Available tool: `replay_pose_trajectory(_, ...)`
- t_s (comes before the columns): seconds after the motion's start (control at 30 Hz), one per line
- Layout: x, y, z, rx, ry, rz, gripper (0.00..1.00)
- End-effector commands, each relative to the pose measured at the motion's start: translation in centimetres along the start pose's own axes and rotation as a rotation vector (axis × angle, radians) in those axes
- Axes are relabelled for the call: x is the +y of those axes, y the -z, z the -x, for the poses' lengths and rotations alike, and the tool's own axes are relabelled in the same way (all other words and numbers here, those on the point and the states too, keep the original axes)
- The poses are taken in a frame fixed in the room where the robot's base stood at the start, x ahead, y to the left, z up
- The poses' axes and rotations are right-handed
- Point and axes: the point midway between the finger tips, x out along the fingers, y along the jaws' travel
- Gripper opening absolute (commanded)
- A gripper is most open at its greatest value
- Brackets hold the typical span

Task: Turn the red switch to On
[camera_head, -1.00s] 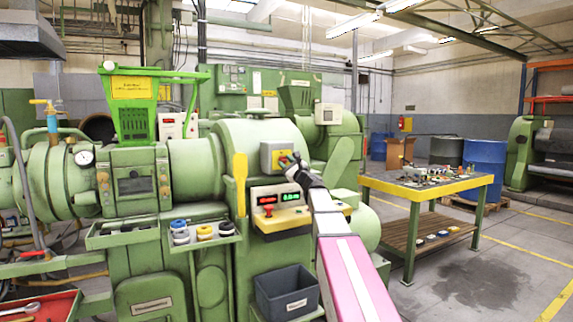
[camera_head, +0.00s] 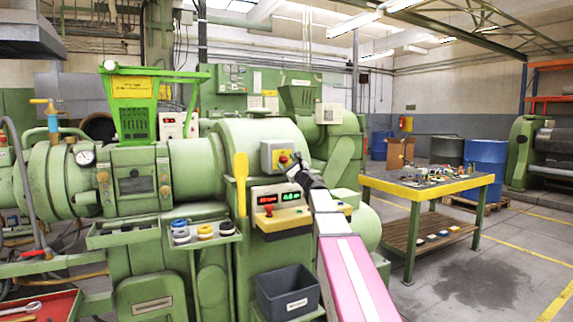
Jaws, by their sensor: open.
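The red switch (camera_head: 283,158) is a small red knob on a yellow plate, on a grey box (camera_head: 267,149) fixed to the front of the green extruder (camera_head: 230,140). My gripper (camera_head: 291,164) is open, just right of and slightly below the knob. The fingertips are small and dark, so I cannot tell whether they touch the knob. The knob's exact angle and any On mark are too small to read.
Below the switch is a panel (camera_head: 278,210) with red and green displays. A yellow lever (camera_head: 241,184) stands to its left. A grey bin (camera_head: 287,291) sits beneath. A yellow-edged table (camera_head: 390,188) with small items is at right, with open floor around it.

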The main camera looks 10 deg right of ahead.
Motion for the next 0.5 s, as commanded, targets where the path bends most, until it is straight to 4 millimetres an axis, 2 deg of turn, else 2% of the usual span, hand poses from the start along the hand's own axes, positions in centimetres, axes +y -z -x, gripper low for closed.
replay_pose_trajectory(0.17,0.1,-0.1,2.3,0.001,0.001,0.000,0.60)
replay_pose_trajectory(0.5,0.2,-0.1,8.5,0.001,0.000,0.000,0.60)
